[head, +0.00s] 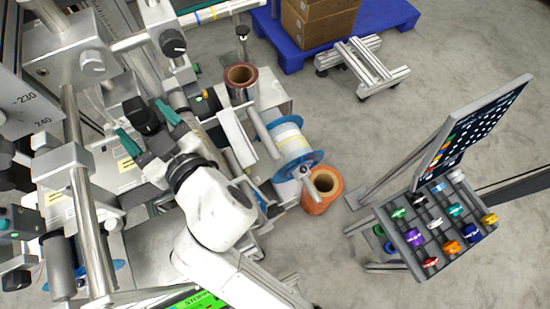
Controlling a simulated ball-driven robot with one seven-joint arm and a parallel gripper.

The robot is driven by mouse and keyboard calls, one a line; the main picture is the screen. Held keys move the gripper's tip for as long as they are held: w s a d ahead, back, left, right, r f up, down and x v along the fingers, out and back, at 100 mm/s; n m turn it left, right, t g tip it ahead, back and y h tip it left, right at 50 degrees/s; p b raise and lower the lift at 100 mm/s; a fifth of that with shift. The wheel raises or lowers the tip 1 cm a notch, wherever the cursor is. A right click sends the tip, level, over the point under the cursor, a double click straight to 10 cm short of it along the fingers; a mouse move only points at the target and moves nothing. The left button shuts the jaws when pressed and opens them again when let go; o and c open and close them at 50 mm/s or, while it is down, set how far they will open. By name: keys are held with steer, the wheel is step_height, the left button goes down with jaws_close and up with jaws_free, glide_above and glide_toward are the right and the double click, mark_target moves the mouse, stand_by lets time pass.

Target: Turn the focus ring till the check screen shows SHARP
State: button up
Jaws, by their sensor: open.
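My gripper (147,127), with teal fingertips, is open at the left of the head view, over the machine. A black round part (140,112), which may be the lens with the focus ring, shows between and just beyond the fingertips. I cannot tell whether the fingers touch it. No ring markings can be made out. A bright green screen (203,300) is cut off by the bottom edge and partly covered by my white arm. Only a scrap of its dark lettering shows, and I cannot read SHARP on it.
Metal posts and rollers (90,190) crowd the left side. A blue-flanged reel (292,145) and copper-coloured rolls (322,190) stand right of my arm. A tilted rack of coloured spools (432,225) stands at right. Boxes (318,22) sit on a blue pallet (385,18). Grey floor lies between.

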steer(key=shift+d+r+g+y+p, duration=0.15)
steer(key=shift+r+g+y+p, duration=0.2)
steer(key=shift+p, duration=0.75)
